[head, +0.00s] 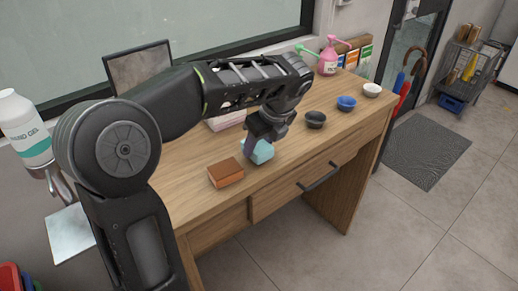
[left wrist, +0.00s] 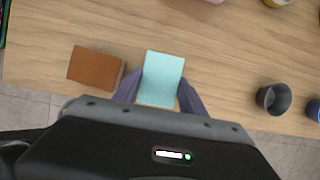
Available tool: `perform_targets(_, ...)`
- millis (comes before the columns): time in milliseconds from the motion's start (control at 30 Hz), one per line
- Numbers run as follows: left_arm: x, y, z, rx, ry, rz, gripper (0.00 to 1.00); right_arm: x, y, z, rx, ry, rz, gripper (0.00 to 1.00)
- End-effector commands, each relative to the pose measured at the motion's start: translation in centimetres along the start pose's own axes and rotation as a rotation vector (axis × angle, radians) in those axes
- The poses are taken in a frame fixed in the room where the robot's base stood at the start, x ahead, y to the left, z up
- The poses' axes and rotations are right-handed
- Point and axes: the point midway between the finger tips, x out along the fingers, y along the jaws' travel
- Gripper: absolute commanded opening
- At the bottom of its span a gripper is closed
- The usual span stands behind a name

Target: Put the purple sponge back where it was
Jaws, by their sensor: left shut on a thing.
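My left gripper (head: 262,143) is over the wooden desk and shut on a light teal block (head: 261,153). In the left wrist view the teal block (left wrist: 163,78) sits between my two purple-grey fingers (left wrist: 162,92). I cannot tell whether the block touches the desk. A brown-orange block (head: 226,173) lies on the desk to its left, apart from it; it also shows in the left wrist view (left wrist: 96,66). I see no clearly purple sponge. My right gripper is not in view.
A pink bottle (head: 327,62) stands at the back. A pale pink item (head: 226,121) lies partly behind my arm.

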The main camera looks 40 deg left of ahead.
Motion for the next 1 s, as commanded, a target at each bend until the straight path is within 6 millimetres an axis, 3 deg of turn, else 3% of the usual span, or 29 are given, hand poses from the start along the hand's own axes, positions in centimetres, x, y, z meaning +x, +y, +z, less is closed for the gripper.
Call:
perform_targets(100, 1.40, 0.07, -0.57, 0.000, 0.001, 0.002, 0.17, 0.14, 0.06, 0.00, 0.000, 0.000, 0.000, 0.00)
perform_targets(467, 1.72, 0.04, -0.71, -0.001, 0.001, 0.001, 0.17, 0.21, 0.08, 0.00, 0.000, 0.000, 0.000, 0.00)
perform_targets(500, 1.77, 0.03, -0.73, -0.001, 0.001, 0.000, 0.50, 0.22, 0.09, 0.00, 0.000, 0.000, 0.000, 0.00)
perform_targets(767, 1.72, 0.03, -0.71, -0.001, 0.001, 0.000, 0.71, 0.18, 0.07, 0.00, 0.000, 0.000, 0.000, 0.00)
perform_targets(1000, 1.68, 0.02, -0.69, -0.001, 0.001, 0.000, 0.71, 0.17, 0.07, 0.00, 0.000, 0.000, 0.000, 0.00)
